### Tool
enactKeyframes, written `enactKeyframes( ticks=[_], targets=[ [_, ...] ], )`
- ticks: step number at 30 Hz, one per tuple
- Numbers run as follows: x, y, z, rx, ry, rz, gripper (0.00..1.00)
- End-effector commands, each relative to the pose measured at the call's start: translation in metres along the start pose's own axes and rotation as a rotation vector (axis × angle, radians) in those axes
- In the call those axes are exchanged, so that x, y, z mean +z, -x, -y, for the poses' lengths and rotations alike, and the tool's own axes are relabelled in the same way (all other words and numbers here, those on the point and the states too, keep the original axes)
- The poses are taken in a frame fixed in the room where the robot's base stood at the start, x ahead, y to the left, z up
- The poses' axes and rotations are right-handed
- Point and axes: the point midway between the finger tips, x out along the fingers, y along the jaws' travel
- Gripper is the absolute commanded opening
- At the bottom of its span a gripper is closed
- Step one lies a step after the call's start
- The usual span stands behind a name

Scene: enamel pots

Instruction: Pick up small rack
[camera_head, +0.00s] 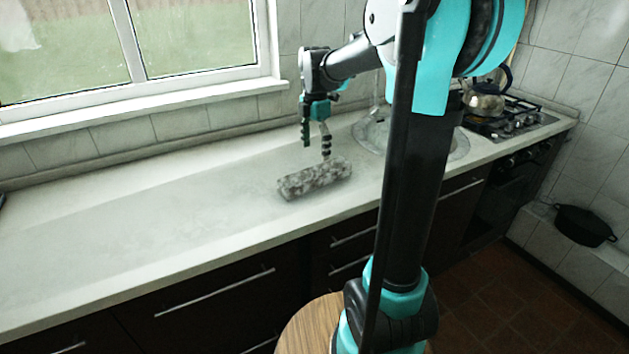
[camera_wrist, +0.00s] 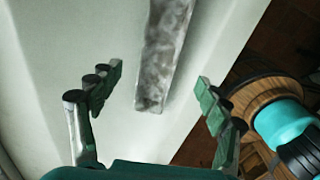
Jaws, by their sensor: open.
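The likely small rack is a mottled grey, block-like piece (camera_head: 314,179) lying on the counter in the head view. In the wrist view it shows as a long grey bar (camera_wrist: 163,55), with its near end between and beyond my fingers. My gripper (camera_head: 316,143) is above the counter, just above and behind the piece, with its fingers pointing down. In the wrist view my gripper (camera_wrist: 152,97) has its two fingers spread wide, with nothing between the pads touching them. The piece's underside is hidden.
A round sink (camera_head: 458,146) lies right of my gripper, partly hidden by my arm. A kettle (camera_head: 486,100) stands on the gas stove (camera_head: 520,116). A black pot (camera_head: 584,225) sits on a low ledge at right.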

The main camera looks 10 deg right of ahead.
Motion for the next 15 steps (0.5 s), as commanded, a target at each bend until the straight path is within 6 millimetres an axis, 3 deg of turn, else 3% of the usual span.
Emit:
enactKeyframes(
  ticks=[6, 15],
  targets=[
    [0.000, -0.037, 0.000, 0.000, -0.001, 0.000, 0.77],
    [0.001, -0.058, -0.001, 0.000, -0.001, 0.000, 0.77]
  ],
)
